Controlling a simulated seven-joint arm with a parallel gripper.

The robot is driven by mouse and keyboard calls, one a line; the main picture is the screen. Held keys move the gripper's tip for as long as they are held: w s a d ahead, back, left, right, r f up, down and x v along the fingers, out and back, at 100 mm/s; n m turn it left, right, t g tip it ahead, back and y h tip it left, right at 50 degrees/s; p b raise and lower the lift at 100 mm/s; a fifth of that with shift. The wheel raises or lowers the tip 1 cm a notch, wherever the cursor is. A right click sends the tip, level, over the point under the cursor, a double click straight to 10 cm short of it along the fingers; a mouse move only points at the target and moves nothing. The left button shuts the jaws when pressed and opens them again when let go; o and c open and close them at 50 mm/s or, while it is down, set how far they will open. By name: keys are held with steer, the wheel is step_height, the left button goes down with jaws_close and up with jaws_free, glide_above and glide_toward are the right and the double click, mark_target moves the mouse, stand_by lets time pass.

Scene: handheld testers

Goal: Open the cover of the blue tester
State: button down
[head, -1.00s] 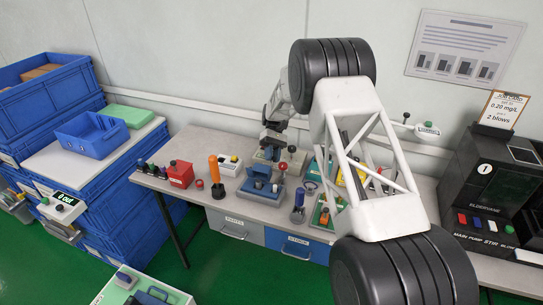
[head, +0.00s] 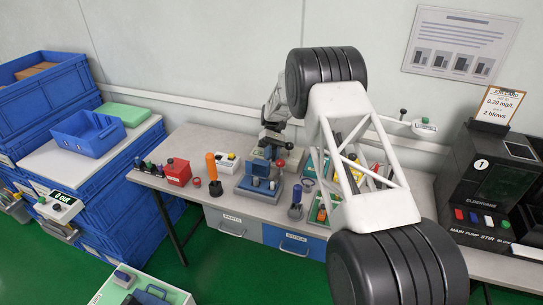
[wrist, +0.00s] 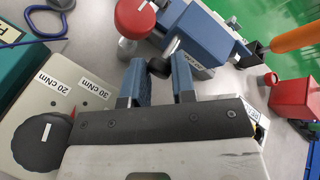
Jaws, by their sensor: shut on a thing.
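The blue tester (head: 262,184) stands on the bench on a grey base, with a red ball-shaped knob at its right. In the wrist view its blue body (wrist: 208,42) lies just beyond my fingers, with the red knob (wrist: 135,17) to the left. My gripper (wrist: 160,72) is shut on a small black knob (wrist: 159,67) at the near end of the blue part. In the head view my gripper (head: 270,140) is above the tester. The blue cover looks partly raised there, but its hinge and exact angle are hard to see.
An orange-handled tool (head: 212,170) and a red box (head: 178,172) stand left of the tester. A beige box with a black dial (wrist: 42,143) is close to my gripper. A blue-handled tool (head: 296,200) stands at the right. A black machine (head: 485,180) is far right.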

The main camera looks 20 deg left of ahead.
steer(key=shift+f, duration=0.15)
steer(key=c, duration=1)
jaws_free()
steer(key=shift+o, duration=0.2)
steer(key=shift+s+r, duration=0.1)
steer(key=shift+r, duration=0.15)
